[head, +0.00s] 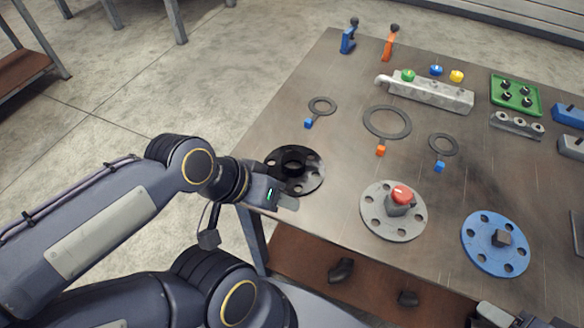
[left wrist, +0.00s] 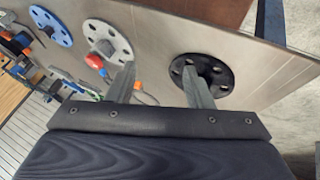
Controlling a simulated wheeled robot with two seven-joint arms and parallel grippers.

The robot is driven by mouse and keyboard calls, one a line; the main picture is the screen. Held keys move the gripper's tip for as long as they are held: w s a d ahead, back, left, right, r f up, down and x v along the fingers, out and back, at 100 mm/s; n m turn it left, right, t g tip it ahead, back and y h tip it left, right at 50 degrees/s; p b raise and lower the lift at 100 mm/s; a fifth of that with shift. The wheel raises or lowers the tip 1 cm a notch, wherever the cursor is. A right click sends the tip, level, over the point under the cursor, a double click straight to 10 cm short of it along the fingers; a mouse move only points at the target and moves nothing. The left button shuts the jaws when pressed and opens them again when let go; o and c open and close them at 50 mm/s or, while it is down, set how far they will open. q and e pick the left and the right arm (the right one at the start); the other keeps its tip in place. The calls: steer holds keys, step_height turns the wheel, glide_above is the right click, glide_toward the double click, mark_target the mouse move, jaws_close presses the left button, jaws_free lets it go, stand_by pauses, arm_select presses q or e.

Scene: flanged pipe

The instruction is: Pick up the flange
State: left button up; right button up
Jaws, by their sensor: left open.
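A black flange (head: 312,181) with a raised hub and bolt holes lies flat at the table's near left corner. It also shows in the left wrist view (left wrist: 217,82), beyond the right-hand finger. My left gripper (head: 287,201) is at the near edge of the black flange in the head view and hides a small part of its rim. In the left wrist view its two fingers (left wrist: 158,80) are spread with nothing between them. Part of what looks like my right gripper (head: 492,316) shows at the bottom right edge; its fingers cannot be made out.
A grey flange (head: 378,222) with a red knob and a blue flange (head: 478,240) lie to the right. Ring gaskets with coloured tabs (head: 387,122) lie behind. A metal block (head: 430,93) and a green tray (head: 515,93) stand farther back.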

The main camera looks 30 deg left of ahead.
stand_by(0.4)
arm_select(q)
steer(key=shift+o, duration=2.5)
steer(key=shift+w+a+r+n+p, duration=0.2)
steer(key=shift+w+a+n+p, duration=0.1)
steer(key=shift+n, duration=0.1)
steer(key=shift+o, duration=1)
steer(key=w+a+n+g+y+p, duration=0.2)
steer(key=w+a+n, duration=0.1)
steer(key=w, duration=0.3)
steer(key=shift+r+n+g+y+p, duration=0.3)
steer(key=shift+n+g, duration=0.1)
steer(key=shift+n, duration=0.3)
steer(key=n+g+y+p, duration=0.2)
steer(key=n, duration=0.4)
glide_toward(294, 160)
steer(key=shift+s+d+f+p, duration=0.1)
steer(key=shift+s+f+p, duration=0.1)
steer(key=shift+f, duration=1)
steer(key=shift+s+d+f+p, duration=0.1)
steer(key=shift+s+f+p, duration=0.15)
steer(key=shift+f, duration=0.95)
steer(key=shift+s+d+f+p, duration=0.1)
steer(key=shift+s+f+p, duration=0.1)
steer(key=shift+f, duration=1)
